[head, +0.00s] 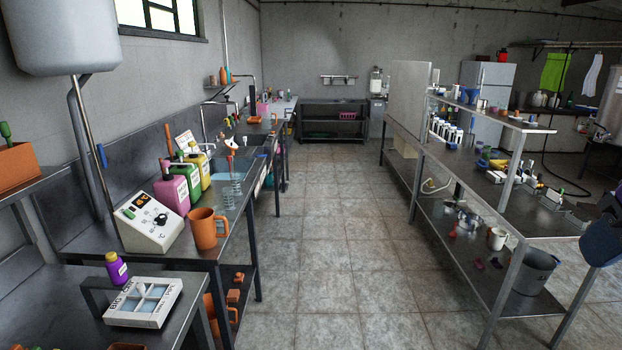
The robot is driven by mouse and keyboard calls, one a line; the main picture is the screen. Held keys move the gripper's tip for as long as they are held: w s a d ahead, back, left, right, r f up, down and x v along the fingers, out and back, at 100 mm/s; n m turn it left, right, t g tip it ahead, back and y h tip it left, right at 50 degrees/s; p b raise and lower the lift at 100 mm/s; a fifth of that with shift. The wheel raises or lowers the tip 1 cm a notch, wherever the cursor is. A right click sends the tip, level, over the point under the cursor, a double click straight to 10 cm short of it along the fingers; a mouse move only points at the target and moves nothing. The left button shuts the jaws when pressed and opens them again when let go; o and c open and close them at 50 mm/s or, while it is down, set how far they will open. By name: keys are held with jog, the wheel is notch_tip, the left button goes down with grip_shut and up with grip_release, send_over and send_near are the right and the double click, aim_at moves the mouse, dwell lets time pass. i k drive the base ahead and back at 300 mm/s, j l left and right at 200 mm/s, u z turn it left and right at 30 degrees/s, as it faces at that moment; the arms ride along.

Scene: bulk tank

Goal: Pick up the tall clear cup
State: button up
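A tall clear cup (228,198) appears to stand upright on the left steel bench (232,222), near its aisle-side edge. It is small and see-through, so its outline is faint. A second clear piece (236,181) shows just behind it; I cannot tell whether it is another cup. An orange mug (204,230) stands on the same bench, nearer to me and left of the clear cup. My gripper is not visible in the head view. A dark blue part at the right edge may belong to my arm, but no fingers show.
A white control box (150,225) and pink (172,193), green and yellow jugs stand left of the cup. The tiled aisle (335,240) is clear. A crowded shelf unit (470,195) stands right.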

aim_at(235, 178)
jog(key=i+u, duration=0.2)
jog(key=i, duration=0.25)
jog(key=i+l+u, duration=0.2)
jog(key=i, duration=0.25)
jog(key=i+l+u, duration=0.15)
jog(key=i, duration=0.25)
jog(key=i+l+u, duration=0.2)
jog(key=i, duration=0.25)
jog(key=i+l+u, duration=0.25)
jog(key=u, duration=0.15)
jog(key=i+l+u, duration=0.5)
jog(key=l+u, duration=0.25)
jog(key=i+l+u, duration=0.15)
jog(key=l+u, duration=0.25)
jog(key=i+l+u, duration=0.1)
jog(key=l+u, duration=0.65)
jog(key=l, duration=0.65)
